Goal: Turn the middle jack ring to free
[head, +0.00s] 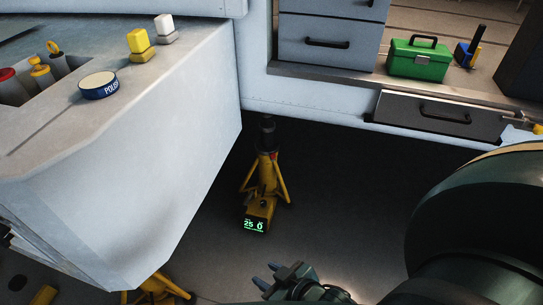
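A yellow jack (264,180) with a black top post stands upright on the dark floor near the picture's middle. A small green-lit display (255,225) on its base seems to read 25 and 0. A small red mark shows below the black post; the ring's setting is too small to tell. A second yellow jack (158,288) shows partly at the bottom, mostly hidden by the pale panel. My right gripper (266,275) is at the bottom middle, apart from the first jack and nearer to me. Its two fingertips are spread with nothing between them. My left gripper is out of view.
A pale bench-like body (140,170) fills the left, with a polish tin (98,86) on it. Grey drawers (330,38) and a shelf with a green toolbox (418,60) stand at the back. An open drawer (440,114) juts out. Floor right of the jack is clear.

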